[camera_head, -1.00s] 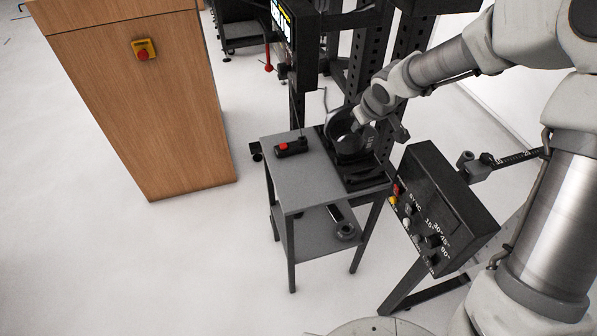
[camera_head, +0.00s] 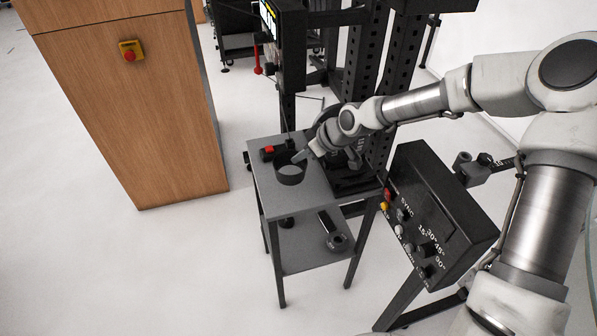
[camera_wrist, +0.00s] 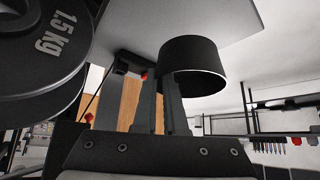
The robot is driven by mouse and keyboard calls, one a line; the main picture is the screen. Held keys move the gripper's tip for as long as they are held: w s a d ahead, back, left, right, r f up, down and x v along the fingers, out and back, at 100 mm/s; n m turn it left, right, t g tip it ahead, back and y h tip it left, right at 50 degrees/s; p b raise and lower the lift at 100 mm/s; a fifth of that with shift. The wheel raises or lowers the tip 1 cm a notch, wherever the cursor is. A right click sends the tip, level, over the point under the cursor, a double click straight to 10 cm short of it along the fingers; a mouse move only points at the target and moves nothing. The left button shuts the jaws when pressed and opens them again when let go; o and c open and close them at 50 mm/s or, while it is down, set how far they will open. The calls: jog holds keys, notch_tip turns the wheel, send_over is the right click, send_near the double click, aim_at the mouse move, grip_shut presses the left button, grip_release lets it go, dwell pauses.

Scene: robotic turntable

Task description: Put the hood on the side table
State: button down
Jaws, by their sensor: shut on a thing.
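The hood is a short black cylinder with a grey inside or top (camera_head: 290,174). It is over the left front part of the grey side table's top (camera_head: 305,207); I cannot tell if it touches the top or hangs just above it. In the wrist view the hood (camera_wrist: 193,58) is at the fingertips, dark outside with a pale lower rim. The far fingertip contact is partly hidden.
A small black box with a red button (camera_head: 267,153) lies behind the hood on the table. A dark round device (camera_head: 345,160) stands at the table's right, by a black frame. A black control panel (camera_head: 440,205) is to the right. A 1.5 kg disc (camera_wrist: 45,50) is close in the wrist view.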

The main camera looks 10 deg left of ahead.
notch_tip(320, 180, down, 5)
jog(key=shift+f+b, duration=0.15)
jog(key=shift+b, duration=0.55)
jog(key=c, duration=1)
grip_release()
jog(key=shift+o, duration=0.2)
jog(key=p+v, duration=0.4)
jog(key=v, duration=0.8)
